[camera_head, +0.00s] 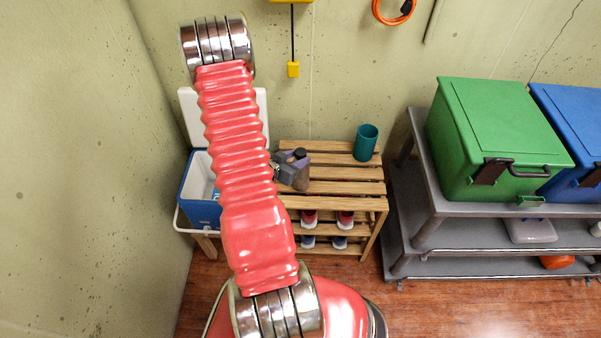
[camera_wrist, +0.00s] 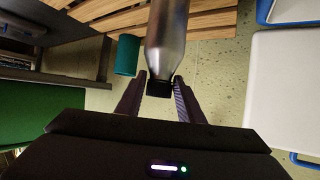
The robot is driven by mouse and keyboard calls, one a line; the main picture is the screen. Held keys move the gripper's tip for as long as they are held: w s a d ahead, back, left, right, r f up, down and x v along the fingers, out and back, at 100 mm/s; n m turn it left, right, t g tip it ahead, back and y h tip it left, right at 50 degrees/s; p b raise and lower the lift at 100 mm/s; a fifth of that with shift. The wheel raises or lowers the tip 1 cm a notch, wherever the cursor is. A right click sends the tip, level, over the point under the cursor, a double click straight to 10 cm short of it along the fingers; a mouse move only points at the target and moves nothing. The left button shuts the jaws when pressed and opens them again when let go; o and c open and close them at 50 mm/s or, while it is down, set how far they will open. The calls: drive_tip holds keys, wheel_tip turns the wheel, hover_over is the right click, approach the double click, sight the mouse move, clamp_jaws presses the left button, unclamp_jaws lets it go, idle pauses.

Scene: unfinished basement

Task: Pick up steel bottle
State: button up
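The steel bottle (camera_wrist: 167,35), silver with a black cap, shows in the wrist view with its cap end towards me and its far end cut off at the top. My gripper (camera_wrist: 160,77) is open, one finger on each side of the cap and shoulder. The gaps are narrow, and any contact is hard to tell. In the head view my gripper is at the left part of the slatted wooden bench (camera_head: 345,188), close beside a small brownish-grey, dark-topped bottle shape (camera_head: 295,177). My arm hides part of this area.
A teal cup (camera_head: 367,143) stands at the bench's back right. A blue cooler (camera_head: 200,198) with its white lid raised is on the left. Shoes (camera_head: 345,218) are on the lower shelf. A grey cart (camera_head: 425,205) with green (camera_head: 505,130) and blue bins stands right.

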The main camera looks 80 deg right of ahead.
clamp_jaws()
idle(0.4)
drive_tip(key=shift+r, duration=0.15)
drive_tip(key=shift+r, duration=4.9)
